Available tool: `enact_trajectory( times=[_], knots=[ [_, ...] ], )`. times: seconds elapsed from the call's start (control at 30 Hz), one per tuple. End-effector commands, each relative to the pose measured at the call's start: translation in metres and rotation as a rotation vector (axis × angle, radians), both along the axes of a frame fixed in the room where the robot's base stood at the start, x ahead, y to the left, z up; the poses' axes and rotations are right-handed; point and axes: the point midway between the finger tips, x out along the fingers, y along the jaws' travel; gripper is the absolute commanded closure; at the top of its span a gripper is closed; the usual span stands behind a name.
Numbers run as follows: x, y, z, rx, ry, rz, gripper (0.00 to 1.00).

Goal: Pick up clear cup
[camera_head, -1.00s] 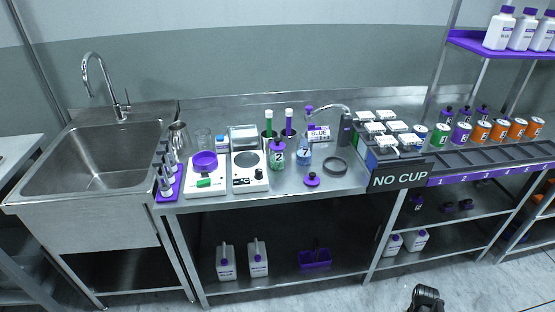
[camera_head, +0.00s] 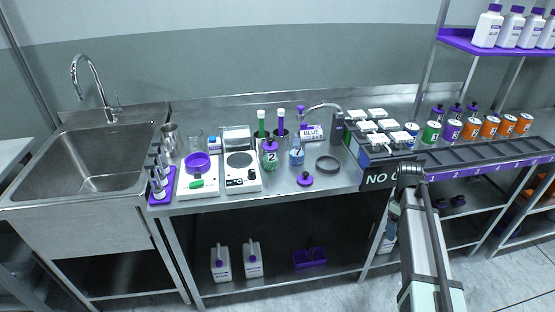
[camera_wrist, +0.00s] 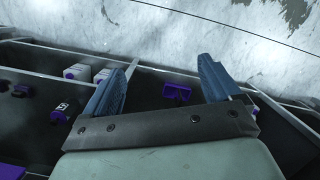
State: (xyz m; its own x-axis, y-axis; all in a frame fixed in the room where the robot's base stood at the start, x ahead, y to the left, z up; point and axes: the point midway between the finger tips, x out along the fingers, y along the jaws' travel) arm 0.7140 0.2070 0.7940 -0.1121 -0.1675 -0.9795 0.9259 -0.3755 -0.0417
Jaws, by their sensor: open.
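The clear cup (camera_head: 196,140) stands on the steel bench in the head view, behind the purple bowl and beside the metal pitcher. It is transparent, so its outline is faint. In the wrist view my gripper (camera_wrist: 168,82) is open and empty, its two blue-grey fingers spread apart. In the head view my arm rises at the right front of the bench, well away from the cup; my fingers cannot be made out there. The cup does not show in the wrist view.
A metal pitcher (camera_head: 170,140) stands left of the cup, and a purple bowl (camera_head: 197,163) sits on a white scale in front. A hot plate (camera_head: 240,180), bottles (camera_head: 270,158) and a dark ring (camera_head: 328,163) stand rightward. The sink (camera_head: 85,160) is at left.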

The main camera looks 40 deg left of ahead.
Motion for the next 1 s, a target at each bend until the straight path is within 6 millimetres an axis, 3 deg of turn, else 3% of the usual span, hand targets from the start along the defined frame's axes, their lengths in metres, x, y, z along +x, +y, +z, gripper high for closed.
enact_trajectory(
  times=[0.03,0.2,0.47,0.57,0.7,1.0],
  knots=[
    [0.01,0.011,0.021,0.004,-0.013,0.03,0.1],
    [0.026,0.04,0.084,0.015,-0.04,0.136,0.1],
    [0.04,0.091,0.181,0.031,-0.081,0.292,0.1],
    [0.041,0.124,0.219,0.043,-0.096,0.357,0.1],
    [0.036,0.198,0.259,0.072,-0.106,0.443,0.1],
    [-0.005,0.366,0.275,0.146,-0.088,0.529,0.1]
  ],
)
